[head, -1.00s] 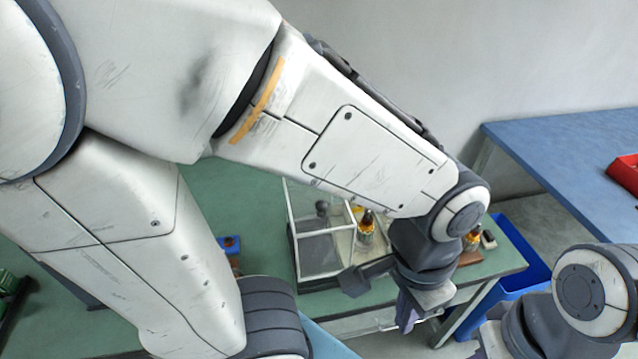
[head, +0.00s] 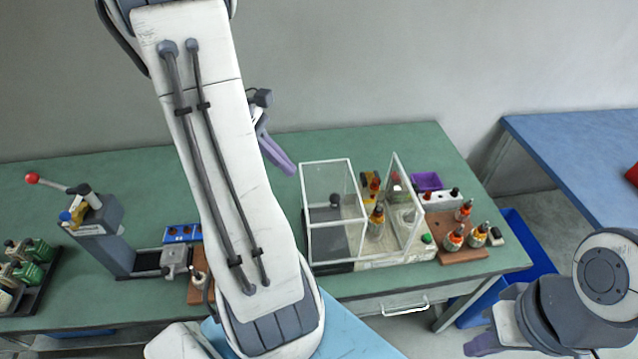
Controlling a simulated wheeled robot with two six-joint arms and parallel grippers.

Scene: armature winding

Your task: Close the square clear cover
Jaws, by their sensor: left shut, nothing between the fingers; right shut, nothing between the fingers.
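The square clear cover (head: 396,200) is a see-through panel with a white frame. It stands up, tilted, at the right side of a clear-walled box (head: 329,162) on the green table. A winding part with an orange-yellow body (head: 376,222) stands between the box and the panel. My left gripper (head: 279,157) is shut and empty, behind and left of the box, apart from the cover. Part of it is hidden behind my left arm. My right gripper (head: 482,345) is shut and empty at the lower right, in front of the table and away from the cover.
Right of the cover are a purple tray (head: 426,181) and a brown block (head: 463,250) with several bottle-like parts. A grey press with a red knob (head: 33,178) and a blue block (head: 182,233) stand left. A blue bin (head: 528,262) is beside the table's right end.

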